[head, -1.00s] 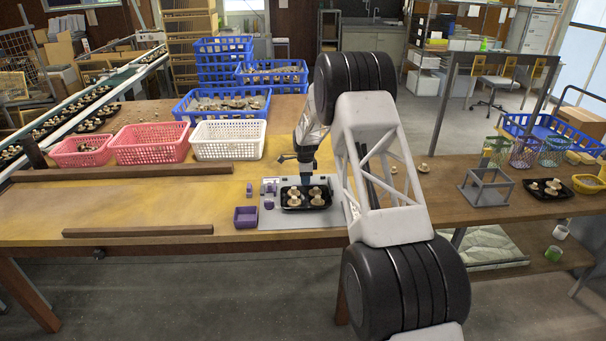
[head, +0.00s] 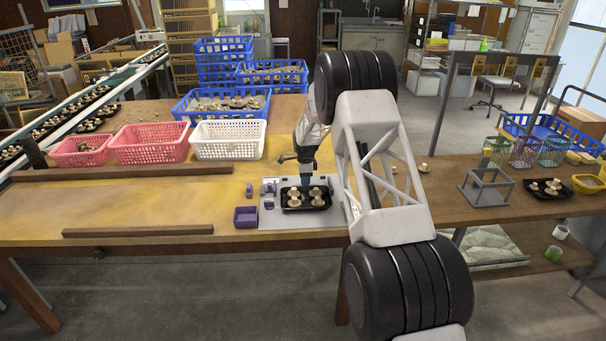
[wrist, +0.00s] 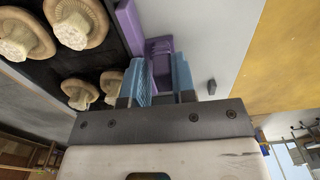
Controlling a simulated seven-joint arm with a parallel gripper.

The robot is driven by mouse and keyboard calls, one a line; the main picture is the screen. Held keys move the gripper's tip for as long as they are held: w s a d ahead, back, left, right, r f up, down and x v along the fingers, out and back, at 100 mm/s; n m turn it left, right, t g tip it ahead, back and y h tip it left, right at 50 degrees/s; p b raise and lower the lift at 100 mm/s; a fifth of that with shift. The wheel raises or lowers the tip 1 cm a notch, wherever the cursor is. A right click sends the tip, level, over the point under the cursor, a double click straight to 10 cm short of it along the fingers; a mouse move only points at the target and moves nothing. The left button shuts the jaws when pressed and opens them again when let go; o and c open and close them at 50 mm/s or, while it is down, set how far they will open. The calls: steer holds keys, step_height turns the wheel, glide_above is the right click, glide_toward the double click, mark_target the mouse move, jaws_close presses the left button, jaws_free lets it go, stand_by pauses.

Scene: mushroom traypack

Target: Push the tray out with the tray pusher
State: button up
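The tray (head: 291,208) is black, holds several mushrooms, and sits on a grey plate at the table's front edge. It shows at the upper left of the wrist view (wrist: 54,72). The tray pusher (wrist: 160,54) is purple, with a long bar lying along the tray's edge and a handle. My gripper (wrist: 162,80) has its two blue fingers on either side of the handle, with little or no gap, and seems shut on it. In the head view my gripper (head: 304,178) is low behind the tray, and its fingertips and the pusher are mostly hidden.
Wooden rails (head: 138,231) lie on the table further left. Pink and white baskets (head: 228,140) stand behind. A grey frame stand (head: 487,187) is at the right.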

steer(key=o, duration=0.3)
steer(key=shift+s, duration=0.35)
steer(key=shift+w+r, duration=0.2)
steer(key=shift+r, duration=1.65)
steer(key=shift+r, duration=0.15)
